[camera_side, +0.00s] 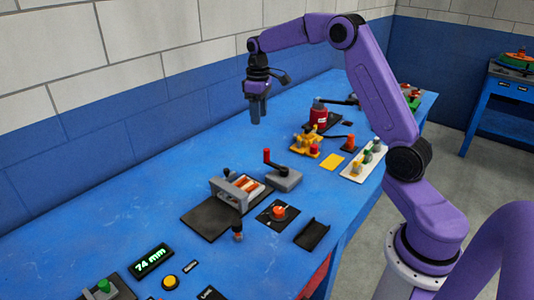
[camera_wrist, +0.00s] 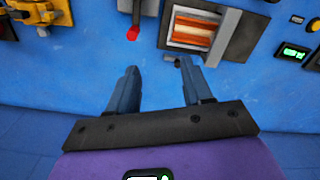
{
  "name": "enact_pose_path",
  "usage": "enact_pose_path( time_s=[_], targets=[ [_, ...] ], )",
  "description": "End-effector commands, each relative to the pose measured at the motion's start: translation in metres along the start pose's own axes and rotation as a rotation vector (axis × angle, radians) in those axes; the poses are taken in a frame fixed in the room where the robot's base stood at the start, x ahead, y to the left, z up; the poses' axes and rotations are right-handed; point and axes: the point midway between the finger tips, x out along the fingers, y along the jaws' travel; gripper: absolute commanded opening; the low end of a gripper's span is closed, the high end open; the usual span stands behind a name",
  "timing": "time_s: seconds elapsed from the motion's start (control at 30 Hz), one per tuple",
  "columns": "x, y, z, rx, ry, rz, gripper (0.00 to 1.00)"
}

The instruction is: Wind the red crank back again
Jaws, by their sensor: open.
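The red crank has a red knob (camera_side: 267,154) standing up on a dark arm, mounted on a grey block (camera_side: 287,180) on the blue bench. In the wrist view the red knob (camera_wrist: 132,34) shows at the top, just ahead of the left finger. My gripper (camera_side: 256,121) hangs above the bench, farther back than the crank and apart from it. In the wrist view its two fingers (camera_wrist: 157,66) are spread with only blue bench between them.
Beside the crank is a press-like fixture (camera_side: 230,192) holding a striped sandwich panel (camera_side: 247,186) on a dark plate. A red emergency-style button (camera_side: 278,212), a green "74 mm" display (camera_side: 151,260) and a yellow fixture (camera_side: 306,142) stand around. Bench beneath my gripper is clear.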

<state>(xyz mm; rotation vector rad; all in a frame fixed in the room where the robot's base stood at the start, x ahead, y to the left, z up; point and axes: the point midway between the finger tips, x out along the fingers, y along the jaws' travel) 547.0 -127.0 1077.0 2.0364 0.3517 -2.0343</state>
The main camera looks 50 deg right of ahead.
Motion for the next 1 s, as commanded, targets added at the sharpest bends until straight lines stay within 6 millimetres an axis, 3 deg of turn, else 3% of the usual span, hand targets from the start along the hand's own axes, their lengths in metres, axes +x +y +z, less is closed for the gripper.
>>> enact_pose_path(
  time_s=[0.03, 0.1, 0.23, 0.47, 1.0],
  targets=[
    [0.004, 0.019, 0.0, 0.028, -0.001, -0.001, 0.5],
    [0.008, 0.038, 0.002, 0.052, -0.001, -0.001, 0.5],
    [0.011, 0.057, 0.005, 0.077, -0.003, -0.002, 0.5],
    [0.029, 0.06, 0.006, 0.081, -0.005, -0.003, 0.5],
    [0.129, 0.059, 0.006, 0.08, -0.003, -0.003, 0.5]
  ],
)
